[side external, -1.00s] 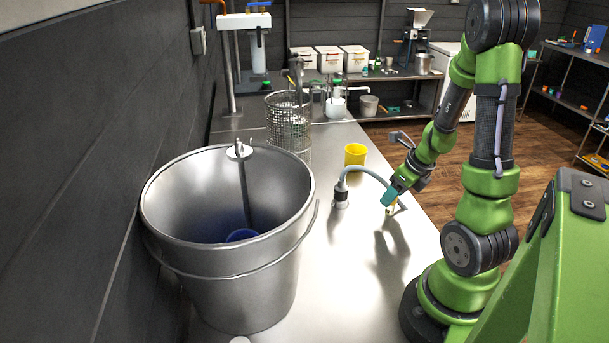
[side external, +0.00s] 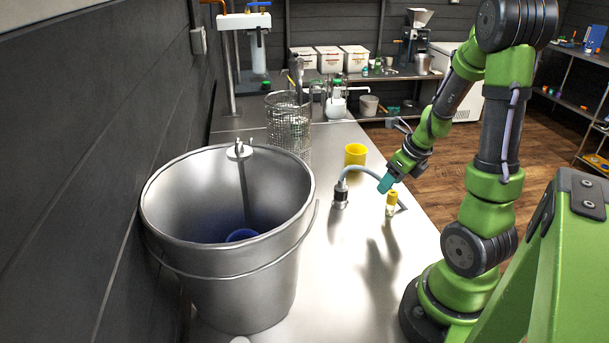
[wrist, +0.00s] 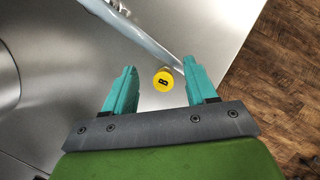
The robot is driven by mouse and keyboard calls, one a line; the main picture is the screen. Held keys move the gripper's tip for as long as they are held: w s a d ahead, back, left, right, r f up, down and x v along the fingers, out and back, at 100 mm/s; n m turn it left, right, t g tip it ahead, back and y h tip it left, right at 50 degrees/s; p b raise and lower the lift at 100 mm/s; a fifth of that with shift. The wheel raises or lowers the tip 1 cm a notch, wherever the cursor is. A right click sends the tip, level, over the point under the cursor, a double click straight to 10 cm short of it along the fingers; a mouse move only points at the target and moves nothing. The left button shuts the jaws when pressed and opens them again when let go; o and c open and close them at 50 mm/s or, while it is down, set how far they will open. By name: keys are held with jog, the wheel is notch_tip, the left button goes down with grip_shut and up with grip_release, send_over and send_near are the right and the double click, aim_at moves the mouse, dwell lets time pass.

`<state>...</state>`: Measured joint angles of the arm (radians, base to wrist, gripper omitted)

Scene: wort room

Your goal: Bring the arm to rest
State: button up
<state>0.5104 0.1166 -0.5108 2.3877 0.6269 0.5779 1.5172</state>
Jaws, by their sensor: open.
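My gripper (side external: 386,184) is green with teal fingers and hangs above the steel table (side external: 345,255) near its right edge. Its fingers are apart and empty in the wrist view (wrist: 158,95). A small vial with a yellow cap (side external: 391,200) stands upright on the table, just below and right of the fingertips. In the wrist view the vial's round yellow cap (wrist: 163,80), marked with a dark character, shows between and beyond the fingers, apart from both.
A grey hose (side external: 362,171) arches from a metal fitting (side external: 340,195) close by the gripper. A yellow cup (side external: 355,154) stands behind it. A large steel bucket (side external: 225,275) fills the left of the table, and a wire basket (side external: 289,125) stands farther back. The front middle of the table is clear.

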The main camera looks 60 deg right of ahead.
jog(key=shift+w+a+f+m+h, duration=0.15)
jog(key=shift+w+a+m, duration=0.2)
jog(key=shift+a, duration=0.3)
jog(key=shift+w+a+f+m+h, duration=0.2)
jog(key=shift+a+m, duration=0.25)
jog(key=shift+a, duration=0.2)
